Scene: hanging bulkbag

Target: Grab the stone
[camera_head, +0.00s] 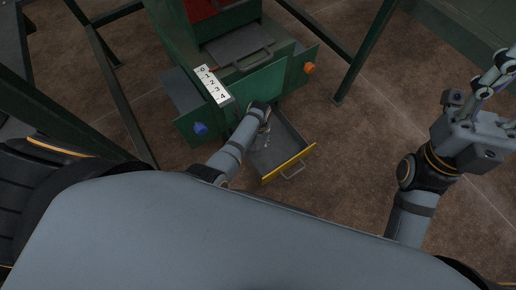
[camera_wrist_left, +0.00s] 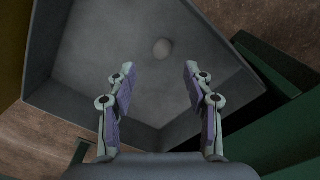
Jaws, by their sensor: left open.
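The drawer (camera_head: 289,163) is pulled open and has a yellow front edge and a handle. My left gripper (camera_head: 267,138) reaches down into the drawer in the head view. The stone cannot be made out in the head view. My right gripper (camera_head: 497,78) is at the right edge, away from the drawer, its fingertips partly cut off.
The drawer belongs to a green machine (camera_head: 262,85) with a blue knob (camera_head: 200,128), an orange knob (camera_head: 309,68) and a numbered plate (camera_head: 212,84). Green frame posts (camera_head: 364,50) stand around it. Drawer walls surround the left gripper. Brown floor lies clear to the right.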

